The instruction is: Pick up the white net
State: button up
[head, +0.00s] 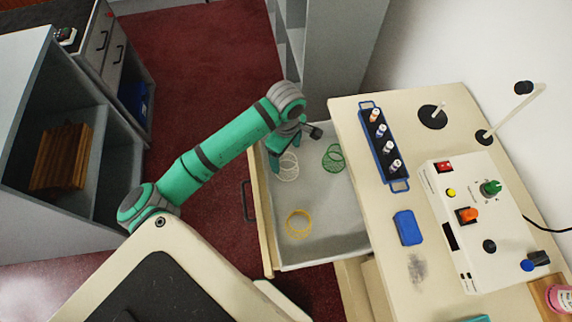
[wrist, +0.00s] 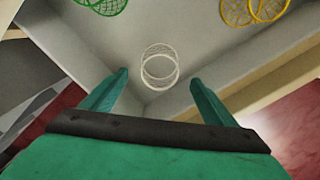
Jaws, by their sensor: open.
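The white net (head: 288,168) is a small ring-shaped mesh in the open drawer (head: 335,235), near the drawer's front wall. In the wrist view the white net (wrist: 160,67) lies near a corner of the drawer, ahead of my fingertips and roughly midway between them. My gripper (head: 287,152) is over the drawer, close to the white net, and partly covers it in the head view. In the wrist view my gripper (wrist: 160,85) is open, with its two green fingers spread and nothing between them.
A green net (head: 333,158) and a yellow net (head: 298,223) lie in the same drawer, apart from the white one. Drawer walls stand close to the white net. The counter (head: 385,225) beside the drawer holds a blue rack (head: 396,183), a blue block (head: 408,228) and a white control box (head: 470,235).

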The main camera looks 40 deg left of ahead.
jog(key=shift+d+f, duration=0.2)
jog(key=shift+f, duration=3.1)
jog(key=shift+c, duration=0.4)
jog(key=c, duration=1)
